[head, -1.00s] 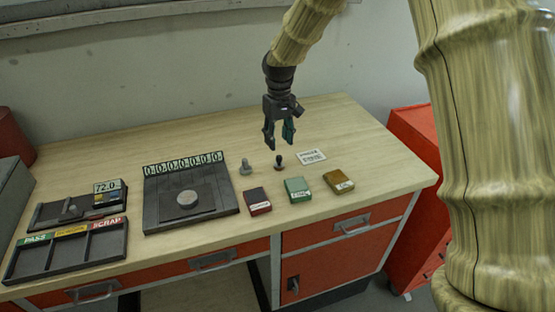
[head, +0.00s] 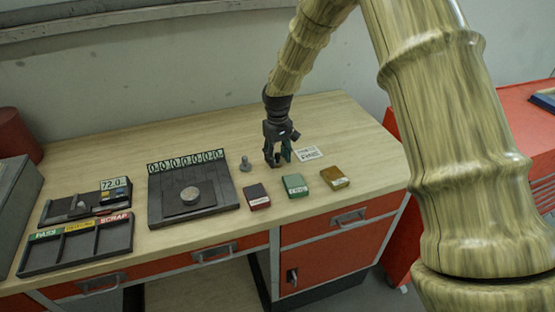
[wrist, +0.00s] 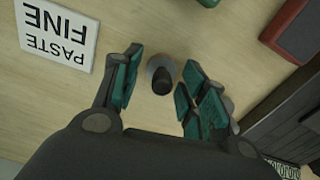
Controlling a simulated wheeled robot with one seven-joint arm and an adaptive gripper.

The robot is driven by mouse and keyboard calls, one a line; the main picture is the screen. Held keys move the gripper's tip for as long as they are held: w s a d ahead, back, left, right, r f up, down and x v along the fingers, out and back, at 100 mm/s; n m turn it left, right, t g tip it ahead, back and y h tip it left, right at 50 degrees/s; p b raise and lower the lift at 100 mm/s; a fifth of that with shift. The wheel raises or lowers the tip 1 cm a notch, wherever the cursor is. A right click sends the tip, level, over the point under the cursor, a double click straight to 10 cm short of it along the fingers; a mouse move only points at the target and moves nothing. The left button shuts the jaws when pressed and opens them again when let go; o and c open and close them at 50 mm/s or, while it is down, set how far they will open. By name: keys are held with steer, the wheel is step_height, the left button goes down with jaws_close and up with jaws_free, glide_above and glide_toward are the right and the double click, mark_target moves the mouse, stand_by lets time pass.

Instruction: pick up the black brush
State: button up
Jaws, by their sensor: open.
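The black brush (wrist: 161,80) stands upright on the bench, seen from above in the wrist view as a dark knob over a round grey base. My gripper (wrist: 160,68) is open above it, with one teal-padded finger on each side and a gap to both. In the head view my gripper (head: 278,158) is low over the bench and largely hides the brush. I cannot tell the exact height of the fingertips against the brush's top.
A grey knobbed piece (head: 245,164) stands close by on the left. A white card (head: 308,153) lies to the right. Dark red (head: 257,196), green (head: 295,185) and brown (head: 334,178) boxes lie in front. A black plate fixture (head: 165,205) is further left.

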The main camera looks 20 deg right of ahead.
mark_target(278, 155)
steer(key=shift+s+r, duration=0.2)
steer(key=shift+w+f, duration=0.1)
steer(key=shift+f, duration=0.05)
jaws_close()
steer(key=shift+r+b, duration=0.5)
steer(key=shift+r, duration=0.2)
steer(key=shift+s+a+r+b, duration=0.1)
steer(key=shift+s+r+b, duration=0.2)
steer(key=shift+r, duration=0.25)
steer(key=shift+s+r+b, duration=0.15)
steer(key=shift+r+b, duration=0.25)
steer(key=shift+r, duration=0.15)
steer(key=s+a+b, duration=0.1)
steer(key=s, duration=0.4)
steer(key=s+a+r+b, duration=0.1)
steer(key=s, duration=0.4)
steer(key=s+a+b, duration=0.1)
steer(key=s+b, duration=0.1)
steer(key=s, duration=0.3)
steer(key=shift+r, duration=0.3)
steer(key=shift+w, duration=0.1)
